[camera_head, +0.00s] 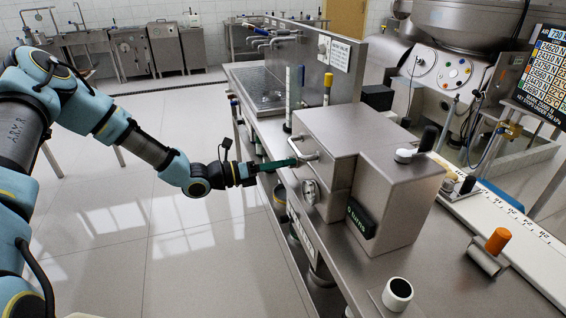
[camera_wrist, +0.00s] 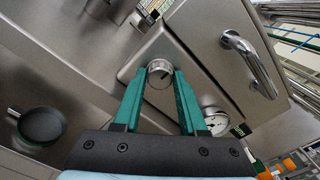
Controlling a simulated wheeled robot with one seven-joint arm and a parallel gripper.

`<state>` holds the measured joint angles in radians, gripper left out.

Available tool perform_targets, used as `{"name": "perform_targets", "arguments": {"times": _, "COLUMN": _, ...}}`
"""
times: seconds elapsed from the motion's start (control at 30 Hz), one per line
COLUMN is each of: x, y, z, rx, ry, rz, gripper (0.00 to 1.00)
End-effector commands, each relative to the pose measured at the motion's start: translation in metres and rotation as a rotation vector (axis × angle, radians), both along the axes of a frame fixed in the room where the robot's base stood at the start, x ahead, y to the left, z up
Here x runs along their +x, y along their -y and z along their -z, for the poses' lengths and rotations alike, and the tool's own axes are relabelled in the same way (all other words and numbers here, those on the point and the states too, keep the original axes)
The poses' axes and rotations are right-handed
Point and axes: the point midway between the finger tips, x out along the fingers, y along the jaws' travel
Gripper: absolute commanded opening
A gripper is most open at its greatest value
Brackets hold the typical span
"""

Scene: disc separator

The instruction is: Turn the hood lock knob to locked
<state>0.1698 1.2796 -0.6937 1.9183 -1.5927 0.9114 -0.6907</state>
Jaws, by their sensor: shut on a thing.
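The steel hood (camera_head: 325,130) is a box on the bench with a bar handle (camera_head: 303,152) on its front; the handle also shows at the right in the wrist view (camera_wrist: 250,62). A round metal knob (camera_wrist: 159,69) with a dark mark sits on the hood's front panel in the wrist view. My gripper (camera_wrist: 160,78) has its green fingers on either side of this knob, shut on it. In the head view my gripper (camera_head: 296,161) reaches the hood from the left, just below the handle; its fingers hide the knob there. No locked or unlocked label is readable.
A round dial (camera_wrist: 217,122) is close to one finger in the wrist view. A dark display box (camera_head: 361,219) is on the hood's front. An orange-topped knob (camera_head: 498,240) and a black-topped cup (camera_head: 398,292) are on the bench. Open floor lies left.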

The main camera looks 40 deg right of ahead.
Motion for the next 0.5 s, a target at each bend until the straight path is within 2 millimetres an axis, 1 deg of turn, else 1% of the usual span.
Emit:
{"name": "perform_targets", "arguments": {"times": 0.37, "x": 0.0005, "y": -0.0006, "z": 0.0011, "rx": 0.003, "ry": -0.005, "rz": -0.002, "gripper": 0.00}}
{"name": "perform_targets", "arguments": {"times": 0.4, "x": 0.0006, "y": -0.0005, "z": 0.0010, "rx": 0.003, "ry": -0.005, "rz": -0.002, "gripper": 0.45}}
{"name": "perform_targets", "arguments": {"times": 0.5, "x": 0.0004, "y": -0.0004, "z": 0.0008, "rx": 0.003, "ry": -0.005, "rz": -0.002, "gripper": 0.56}}
